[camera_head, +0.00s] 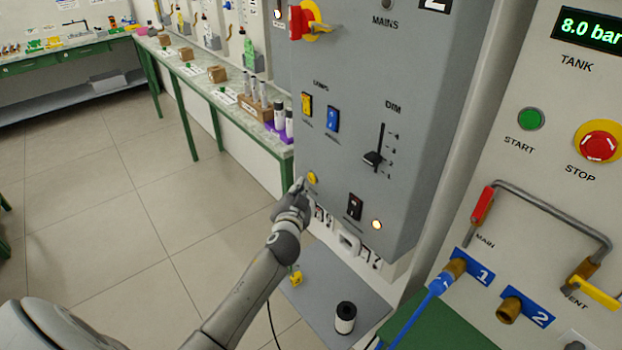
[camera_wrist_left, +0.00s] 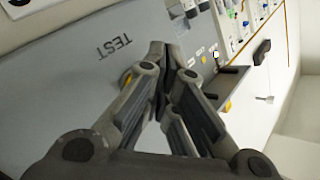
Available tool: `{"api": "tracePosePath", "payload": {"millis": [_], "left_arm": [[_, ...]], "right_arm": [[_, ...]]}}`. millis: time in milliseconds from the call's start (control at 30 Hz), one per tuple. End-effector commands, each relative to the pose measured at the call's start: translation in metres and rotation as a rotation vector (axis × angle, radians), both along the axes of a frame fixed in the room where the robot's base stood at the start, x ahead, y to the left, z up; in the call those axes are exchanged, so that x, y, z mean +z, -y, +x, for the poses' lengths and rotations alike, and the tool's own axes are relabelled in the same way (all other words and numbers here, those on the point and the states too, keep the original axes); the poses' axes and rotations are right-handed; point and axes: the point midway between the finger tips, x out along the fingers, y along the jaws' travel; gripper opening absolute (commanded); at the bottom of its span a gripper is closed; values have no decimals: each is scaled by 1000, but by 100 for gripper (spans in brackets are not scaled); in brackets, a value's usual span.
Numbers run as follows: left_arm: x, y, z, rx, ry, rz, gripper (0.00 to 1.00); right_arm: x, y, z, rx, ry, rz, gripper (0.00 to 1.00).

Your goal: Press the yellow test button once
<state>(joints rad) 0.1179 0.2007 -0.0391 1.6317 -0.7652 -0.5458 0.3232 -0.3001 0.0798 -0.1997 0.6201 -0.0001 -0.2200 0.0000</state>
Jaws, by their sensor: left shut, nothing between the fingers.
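The yellow test button (camera_head: 312,178) is a small round button low on the left part of the grey panel (camera_head: 350,60) in the head view. My left gripper (camera_head: 299,184) is shut and empty, with its fingertips right beside the button at its lower left. I cannot tell whether they touch it. In the left wrist view the closed fingertips (camera_wrist_left: 158,48) point at the panel face near the printed word TEST. A bit of yellow (camera_wrist_left: 127,78) shows beside a finger there. My right gripper is not in view.
The panel also has a yellow rocker (camera_head: 307,104), a blue rocker (camera_head: 332,119), a DIM slider (camera_head: 374,158), a black switch (camera_head: 354,207) and a lit lamp (camera_head: 376,224). A grey shelf (camera_head: 320,305) with a black-and-white cylinder (camera_head: 345,318) lies below. Open floor is at the left.

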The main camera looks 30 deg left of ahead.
Motion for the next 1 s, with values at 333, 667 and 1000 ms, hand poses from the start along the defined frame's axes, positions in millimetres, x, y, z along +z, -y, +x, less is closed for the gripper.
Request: {"api": "tracePosePath", "payload": {"millis": [333, 667, 1000], "left_arm": [[1, -8, -20, 1, -2, 0, 0], [0, -19, -45, 0, 0, 1, 0], [0, -19, -46, 0, 0, 1, 0]], "right_arm": [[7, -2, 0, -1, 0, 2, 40], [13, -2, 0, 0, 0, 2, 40], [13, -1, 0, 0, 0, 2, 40]]}}
